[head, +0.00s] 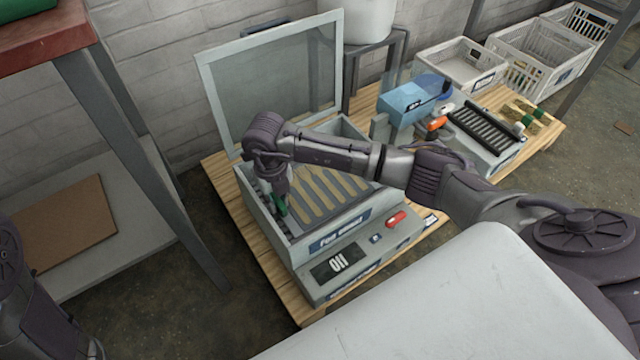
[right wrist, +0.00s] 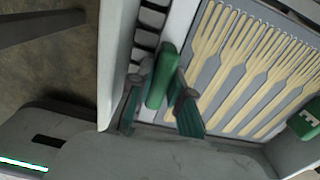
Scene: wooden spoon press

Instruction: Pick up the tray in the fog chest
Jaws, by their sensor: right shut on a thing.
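The fog chest (head: 262,222) is a grey box on a wooden pallet, with its clear-paned lid (head: 275,75) standing open. Inside it lies the tray (head: 318,192), with a row of pale wooden fork-shaped pieces; it also shows in the right wrist view (right wrist: 233,84). My right gripper (head: 281,203) reaches down into the chest's left side. In the right wrist view my right gripper (right wrist: 160,90) is shut on the tray's green handle (right wrist: 163,70). A second green handle (right wrist: 303,120) shows at the tray's opposite side. My left gripper is out of view.
The chest's front panel has a red switch (head: 396,219) and a dark display (head: 337,263). Right of it stand a blue-topped machine (head: 412,98) and a roller unit (head: 487,135). White crates (head: 535,55) stand behind; a metal table leg (head: 140,165) rises at left.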

